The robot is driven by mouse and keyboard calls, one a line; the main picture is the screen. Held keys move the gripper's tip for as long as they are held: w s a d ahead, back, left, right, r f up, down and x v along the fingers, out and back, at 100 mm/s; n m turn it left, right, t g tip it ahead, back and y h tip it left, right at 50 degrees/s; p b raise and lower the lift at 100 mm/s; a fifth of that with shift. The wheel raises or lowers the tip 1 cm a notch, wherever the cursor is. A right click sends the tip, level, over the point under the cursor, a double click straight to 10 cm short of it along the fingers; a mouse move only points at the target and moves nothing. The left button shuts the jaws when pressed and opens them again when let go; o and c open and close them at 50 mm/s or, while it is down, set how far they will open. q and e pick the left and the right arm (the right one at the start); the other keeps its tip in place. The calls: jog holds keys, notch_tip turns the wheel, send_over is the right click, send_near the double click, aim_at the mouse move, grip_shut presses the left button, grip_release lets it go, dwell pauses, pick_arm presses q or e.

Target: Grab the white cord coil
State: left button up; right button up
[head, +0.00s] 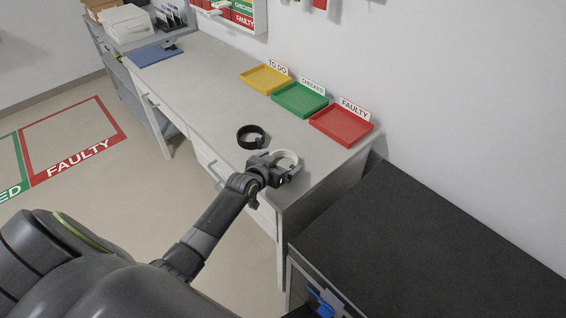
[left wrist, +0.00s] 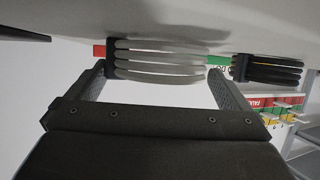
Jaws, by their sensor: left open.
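The white cord coil (head: 289,155) lies on the grey-white worktop near its front right end, partly hidden by my left gripper (head: 277,171). In the left wrist view the white coil (left wrist: 160,63) shows as stacked white loops with a dark band at its left end. It sits between or just beyond the tips of my left gripper (left wrist: 156,76), whose fingers are spread apart. I cannot tell whether either finger touches it. My right gripper is not in view.
A black cord coil (head: 251,137) lies just left of the white one. Yellow (head: 265,79), green (head: 300,99) and red (head: 341,125) labelled trays stand along the wall. A dark cabinet top (head: 430,240) adjoins at the right. The worktop's left stretch is largely clear.

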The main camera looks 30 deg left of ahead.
pick_arm(q)
jog(key=c, duration=0.9)
